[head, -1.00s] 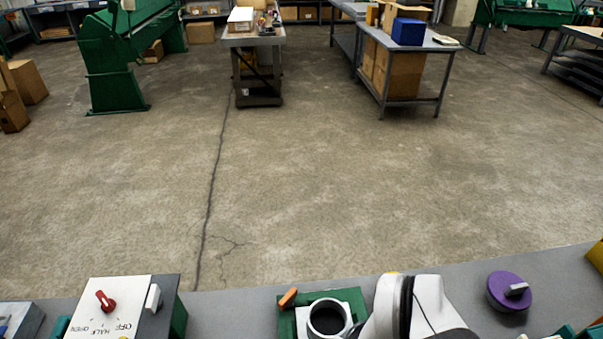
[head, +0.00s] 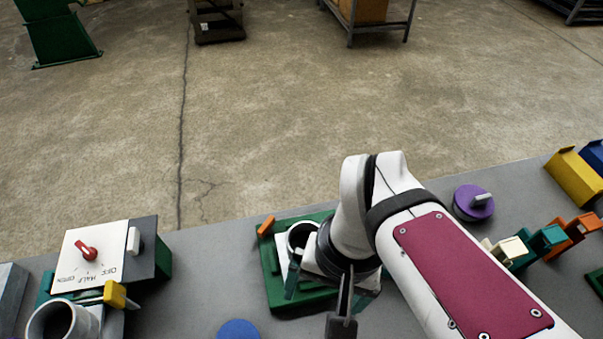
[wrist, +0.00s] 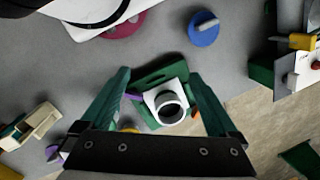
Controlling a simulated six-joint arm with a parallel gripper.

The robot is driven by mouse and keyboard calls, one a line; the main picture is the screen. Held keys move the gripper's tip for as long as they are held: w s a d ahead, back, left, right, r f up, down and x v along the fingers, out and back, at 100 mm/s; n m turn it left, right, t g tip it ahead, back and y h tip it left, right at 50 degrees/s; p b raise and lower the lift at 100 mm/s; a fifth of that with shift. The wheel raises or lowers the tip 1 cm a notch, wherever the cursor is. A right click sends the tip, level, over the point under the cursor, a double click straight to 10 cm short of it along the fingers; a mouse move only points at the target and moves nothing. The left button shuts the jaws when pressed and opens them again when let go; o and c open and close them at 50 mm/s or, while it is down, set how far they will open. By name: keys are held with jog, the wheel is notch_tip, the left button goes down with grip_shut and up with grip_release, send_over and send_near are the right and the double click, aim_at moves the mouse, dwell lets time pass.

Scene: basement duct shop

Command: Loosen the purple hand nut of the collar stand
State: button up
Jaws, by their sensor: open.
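The collar stand has a green base (head: 272,283) and a white block with a grey round collar (head: 301,236). An orange piece (head: 266,226) sits at its far left corner. My arm hides its right side in the head view. In the wrist view the white block (wrist: 158,98) and dark-mouthed collar show between my fingers. A small purple part (wrist: 133,97), apparently the hand nut, shows at the block's left, close to the left finger. My gripper (wrist: 158,77) is open, its two teal fingers on either side of the stand in that view. Contact cannot be told.
A switch box (head: 92,255) with a red knob stands left, near a grey tube (head: 62,322). A purple disc with a grey handle (head: 474,202) lies right, near several coloured blocks (head: 545,238). A blue disc (head: 238,330) lies at the front. Bare bench separates switch box and stand.

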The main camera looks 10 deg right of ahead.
jog(key=w+d+f+m+g+y, duration=0.1)
jog(key=w+d+f+m+g, duration=0.15)
jog(key=w+d, duration=1.1)
jog(key=shift+m, duration=0.35)
jog(key=x, duration=1.5)
jog(key=shift+s+a, duration=0.1)
jog(key=shift+s, duration=0.35)
jog(key=shift+r, duration=0.1)
jog(key=shift+c, duration=0.3)
jog(key=c, duration=1.3)
